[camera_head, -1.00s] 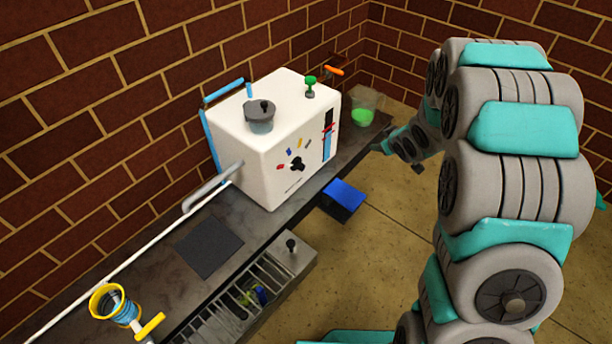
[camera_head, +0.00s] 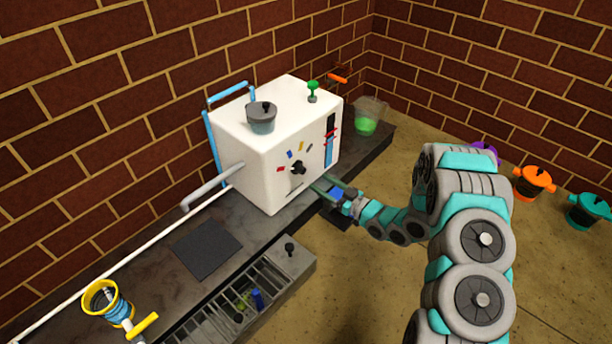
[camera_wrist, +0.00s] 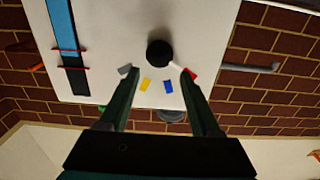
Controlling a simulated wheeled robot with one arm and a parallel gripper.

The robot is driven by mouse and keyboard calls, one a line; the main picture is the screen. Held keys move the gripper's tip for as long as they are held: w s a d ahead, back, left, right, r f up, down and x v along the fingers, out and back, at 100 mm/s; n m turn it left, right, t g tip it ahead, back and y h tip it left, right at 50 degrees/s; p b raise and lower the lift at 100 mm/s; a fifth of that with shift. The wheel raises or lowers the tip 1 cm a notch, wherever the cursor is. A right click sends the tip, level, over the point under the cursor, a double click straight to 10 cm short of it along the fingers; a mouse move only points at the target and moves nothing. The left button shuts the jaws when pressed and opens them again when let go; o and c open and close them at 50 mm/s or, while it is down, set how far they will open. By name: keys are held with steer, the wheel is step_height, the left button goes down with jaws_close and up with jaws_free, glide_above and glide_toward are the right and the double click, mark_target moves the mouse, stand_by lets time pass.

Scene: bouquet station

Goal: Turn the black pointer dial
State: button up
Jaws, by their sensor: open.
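The black pointer dial (camera_head: 298,167) is on the front face of the white box (camera_head: 250,160), below an arc of coloured marks. In the wrist view the dial (camera_wrist: 159,53) appears as a round black knob, and the box face is seen upside down. My gripper (camera_head: 318,184) is open and empty in front of the box, a little right of and below the dial in the head view. In the wrist view its two fingers (camera_wrist: 158,73) are spread wide, with the dial centred just beyond their tips. I see no contact. The dial's pointing direction is unclear.
A slotted red-marked blue strip (camera_head: 329,148) is right of the dial. A clear container with green content (camera_head: 367,122) stands behind right.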

mark_target(304, 172)
steer(key=shift+b+x, duration=0.3)
steer(key=shift+x, duration=3.45)
steer(key=shift+c, duration=0.2)
jaws_close()
